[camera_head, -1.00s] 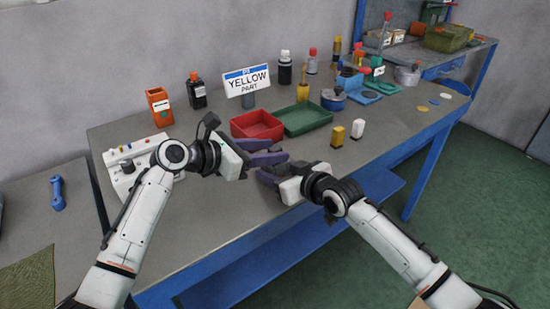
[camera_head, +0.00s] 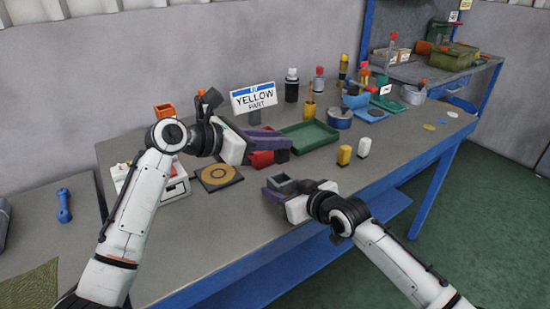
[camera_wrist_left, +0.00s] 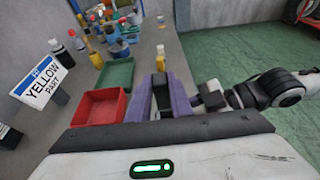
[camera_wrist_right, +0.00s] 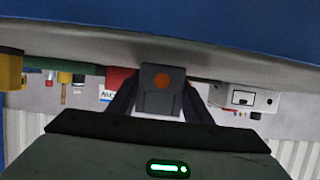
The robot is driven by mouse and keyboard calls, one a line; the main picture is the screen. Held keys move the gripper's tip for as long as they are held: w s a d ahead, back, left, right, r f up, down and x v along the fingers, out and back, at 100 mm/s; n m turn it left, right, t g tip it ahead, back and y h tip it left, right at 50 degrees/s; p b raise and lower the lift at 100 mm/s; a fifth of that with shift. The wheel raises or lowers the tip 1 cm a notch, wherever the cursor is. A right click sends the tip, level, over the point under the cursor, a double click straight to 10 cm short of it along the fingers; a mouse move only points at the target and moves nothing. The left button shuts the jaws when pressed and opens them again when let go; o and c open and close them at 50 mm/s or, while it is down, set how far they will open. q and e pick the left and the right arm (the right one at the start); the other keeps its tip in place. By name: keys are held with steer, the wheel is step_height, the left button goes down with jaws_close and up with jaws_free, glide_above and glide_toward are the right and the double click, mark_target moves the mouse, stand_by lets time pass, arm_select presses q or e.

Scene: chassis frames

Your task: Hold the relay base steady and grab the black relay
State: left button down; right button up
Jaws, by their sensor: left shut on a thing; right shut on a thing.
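My left gripper (camera_head: 278,140), with purple fingers, is raised near the red tray (camera_head: 261,160). It is shut on the black relay (camera_head: 283,156), which also shows between the fingers in the left wrist view (camera_wrist_left: 162,90). My right gripper (camera_head: 277,190) is lower, near the front of the table. It is shut on the dark grey relay base (camera_head: 282,182); the right wrist view shows this base with an orange dot (camera_wrist_right: 160,98). The relay and the base are apart, with the relay higher in the head view.
A green tray (camera_head: 308,136) and yellow and white blocks (camera_head: 344,155) stand behind and right of my grippers. A "YELLOW PART" sign (camera_head: 253,97) is at the back. A dark mat with a yellow disc (camera_head: 218,176) lies left. Bare table lies in front of the mat.

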arm_select(q)
step_height(320, 180, up, 2)
arm_select(e)
steer(key=o, duration=1.2)
